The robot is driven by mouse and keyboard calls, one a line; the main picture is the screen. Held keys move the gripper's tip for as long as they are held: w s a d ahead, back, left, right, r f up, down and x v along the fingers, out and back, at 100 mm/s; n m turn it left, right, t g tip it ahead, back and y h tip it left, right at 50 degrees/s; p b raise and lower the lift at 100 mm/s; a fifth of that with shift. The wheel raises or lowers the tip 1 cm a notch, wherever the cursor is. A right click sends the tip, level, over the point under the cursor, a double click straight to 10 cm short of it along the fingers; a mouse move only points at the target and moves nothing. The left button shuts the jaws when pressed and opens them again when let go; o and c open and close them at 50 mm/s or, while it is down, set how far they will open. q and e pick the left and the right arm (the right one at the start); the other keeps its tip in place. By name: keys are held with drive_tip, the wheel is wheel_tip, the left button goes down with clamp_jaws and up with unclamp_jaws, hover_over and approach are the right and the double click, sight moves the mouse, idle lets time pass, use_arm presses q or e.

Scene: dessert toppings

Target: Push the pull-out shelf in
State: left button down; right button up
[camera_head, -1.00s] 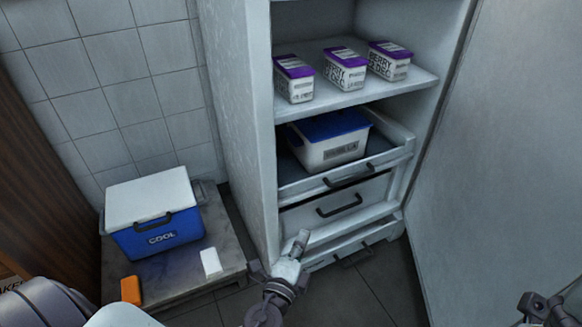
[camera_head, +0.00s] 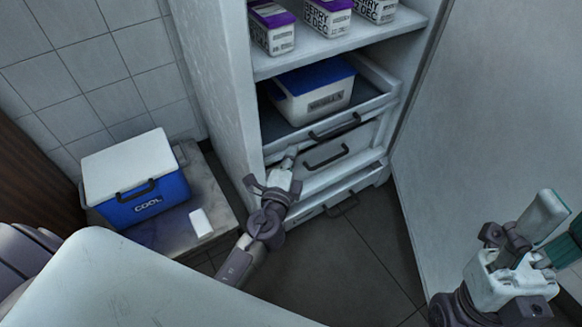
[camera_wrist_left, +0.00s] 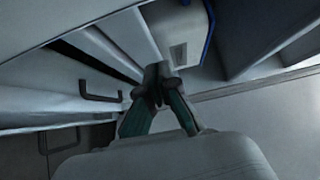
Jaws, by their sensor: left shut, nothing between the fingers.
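The pull-out shelf (camera_head: 362,113) is a pale tray with a dark handle, standing partly out of the white cabinet below the fixed shelf. A white tub with a blue lid (camera_head: 322,105) stands on it; the tub also shows in the left wrist view (camera_wrist_left: 178,38). My left gripper (camera_head: 290,156) is shut and empty, with its fingertips at the left end of the shelf's front. In the left wrist view its fingers (camera_wrist_left: 158,75) are together close to the shelf; I cannot tell whether they touch it. My right gripper (camera_head: 558,230) is open and empty at the right, partly cut off.
Drawers with dark handles (camera_head: 326,155) lie below the shelf. Purple-lidded tubs (camera_head: 272,30) stand on the fixed shelf above. The open cabinet door (camera_head: 490,110) is at the right. A blue cooler (camera_head: 140,190) stands on a low table at the left. The floor in front is clear.

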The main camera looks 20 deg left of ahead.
use_arm(q)
drive_tip(key=shift+w+a, duration=0.7)
drive_tip(key=shift+a, duration=0.2)
